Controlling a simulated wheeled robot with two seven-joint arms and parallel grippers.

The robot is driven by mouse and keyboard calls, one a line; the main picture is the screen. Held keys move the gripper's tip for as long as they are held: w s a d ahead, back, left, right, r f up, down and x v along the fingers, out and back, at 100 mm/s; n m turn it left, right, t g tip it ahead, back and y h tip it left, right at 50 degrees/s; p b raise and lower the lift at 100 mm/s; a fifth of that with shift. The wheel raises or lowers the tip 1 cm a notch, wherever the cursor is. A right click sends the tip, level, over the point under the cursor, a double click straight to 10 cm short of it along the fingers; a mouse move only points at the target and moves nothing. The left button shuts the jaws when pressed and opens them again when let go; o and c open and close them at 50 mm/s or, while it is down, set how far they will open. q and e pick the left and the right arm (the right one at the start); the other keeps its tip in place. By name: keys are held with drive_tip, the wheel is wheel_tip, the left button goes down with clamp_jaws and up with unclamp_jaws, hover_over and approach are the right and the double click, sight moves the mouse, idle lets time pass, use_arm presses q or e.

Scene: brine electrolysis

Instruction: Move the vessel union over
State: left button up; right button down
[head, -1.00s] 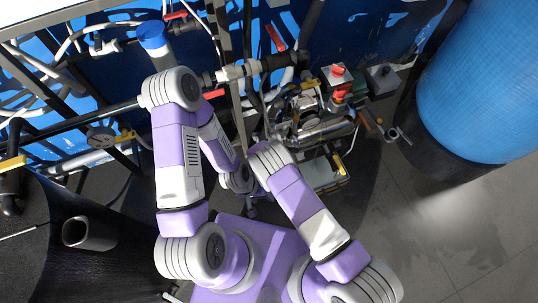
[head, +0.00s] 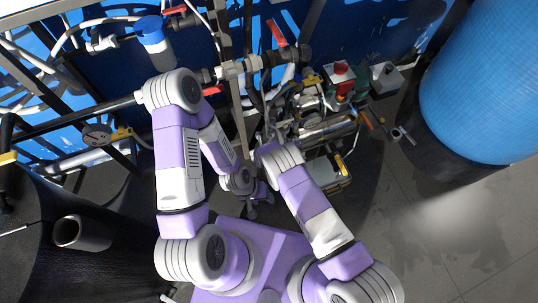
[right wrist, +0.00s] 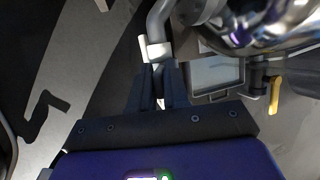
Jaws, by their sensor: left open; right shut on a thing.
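My right gripper (right wrist: 159,72) is shut on a white fitting (right wrist: 155,48) at the lower end of a bent grey pipe (right wrist: 160,20) in the right wrist view. The fingers hide part of the fitting, and I cannot tell for sure that it is the vessel union. In the head view my right arm covers the right gripper. My left gripper (head: 256,208) hangs low near the middle of the head view, small and partly in shadow; it is open and apart from the pipework. A pale union-like fitting (head: 238,69) sits on the horizontal pipe above my arms.
A shiny metal vessel (right wrist: 265,22) and a yellow lever (right wrist: 274,95) are right of the right gripper. A red-topped box (head: 341,72) stands beyond the vessel. A large blue tank (head: 485,80) is at right, a black drum (head: 35,250) at left. The floor at lower right is clear.

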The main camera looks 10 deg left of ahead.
drive_tip(key=shift+w+d+r+m+g+y, duration=0.15)
drive_tip(key=shift+w+d+m+g+y, duration=0.2)
drive_tip(key=shift+d+g+y, duration=0.35)
drive_tip(key=shift+d+f+g+y, duration=0.25)
drive_tip(key=shift+d+g+y, duration=0.15)
drive_tip(key=shift+y, duration=0.4)
drive_tip(key=shift+w+d+m+g+y, duration=0.15)
drive_tip(key=shift+d+m+g+y, duration=0.1)
drive_tip(key=shift+g+y, duration=0.2)
drive_tip(key=shift+w+d+y, duration=0.1)
drive_tip(key=shift+w+y, duration=0.05)
drive_tip(key=shift+y, duration=0.1)
drive_tip(key=c, duration=1.2)
unclamp_jaws()
drive_tip(key=shift+w+r, duration=0.15)
drive_tip(key=shift+r, duration=0.1)
